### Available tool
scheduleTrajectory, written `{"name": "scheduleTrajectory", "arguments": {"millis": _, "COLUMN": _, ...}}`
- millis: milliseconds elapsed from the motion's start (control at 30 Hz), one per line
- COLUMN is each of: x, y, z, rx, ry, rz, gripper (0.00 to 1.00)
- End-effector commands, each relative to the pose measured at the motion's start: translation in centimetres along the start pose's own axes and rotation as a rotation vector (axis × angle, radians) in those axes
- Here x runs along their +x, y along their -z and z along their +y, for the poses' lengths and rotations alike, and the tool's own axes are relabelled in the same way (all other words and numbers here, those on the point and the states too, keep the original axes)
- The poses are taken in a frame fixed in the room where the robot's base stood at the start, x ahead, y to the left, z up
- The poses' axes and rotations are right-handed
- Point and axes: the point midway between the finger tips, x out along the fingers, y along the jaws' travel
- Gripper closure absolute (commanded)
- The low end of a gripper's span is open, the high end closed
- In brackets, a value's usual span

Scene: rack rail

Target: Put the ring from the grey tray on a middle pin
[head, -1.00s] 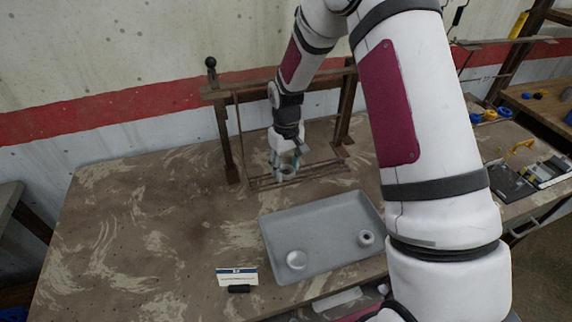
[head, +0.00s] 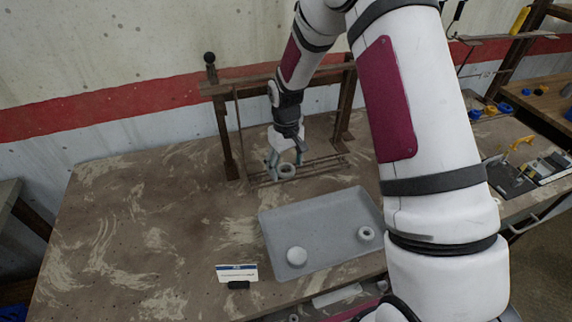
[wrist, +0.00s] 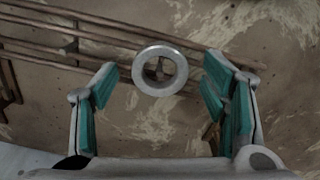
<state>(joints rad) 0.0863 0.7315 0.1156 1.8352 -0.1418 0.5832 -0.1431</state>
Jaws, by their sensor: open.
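A pale grey ring (head: 287,170) is at the low front of the brown rack, among its thin rails. In the wrist view the ring (wrist: 138,70) faces me, and a brown piece shows in its hole; I cannot tell for sure whether this is a pin's end through it. My gripper (head: 286,161) is open, with its teal-padded fingers (wrist: 160,88) spread to either side of the ring and apart from it. The grey tray (head: 325,210) lies in front of the rack.
The rack's posts (head: 226,140) and top bar (head: 225,87) stand around my gripper. A small label card (head: 237,273) stands in front of the tray's left end. The left of the table (head: 130,220) is clear. Another bench with blue and yellow parts is at the right.

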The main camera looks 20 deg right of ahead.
Motion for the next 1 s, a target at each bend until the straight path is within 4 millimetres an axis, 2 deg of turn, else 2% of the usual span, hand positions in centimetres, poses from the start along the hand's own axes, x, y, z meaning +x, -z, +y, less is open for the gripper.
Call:
{"name": "scheduleTrajectory", "arguments": {"millis": 167, "x": -0.3, "y": 0.0, "z": 0.0, "rx": 0.0, "ry": 0.0, "rz": 0.001, "gripper": 0.33}}
{"name": "scheduleTrajectory", "arguments": {"millis": 600, "x": -6.5, "y": 0.1, "z": 0.1, "rx": 0.0, "ry": -0.001, "rz": 0.003, "gripper": 0.33}}
{"name": "scheduleTrajectory", "arguments": {"millis": 867, "x": -7.6, "y": 0.0, "z": 0.0, "rx": 0.001, "ry": 0.0, "rz": 0.0, "gripper": 0.33}}
{"name": "scheduleTrajectory", "arguments": {"millis": 1000, "x": -9.4, "y": -0.5, "z": -0.1, "rx": 0.007, "ry": -0.01, "rz": 0.018, "gripper": 0.33}}
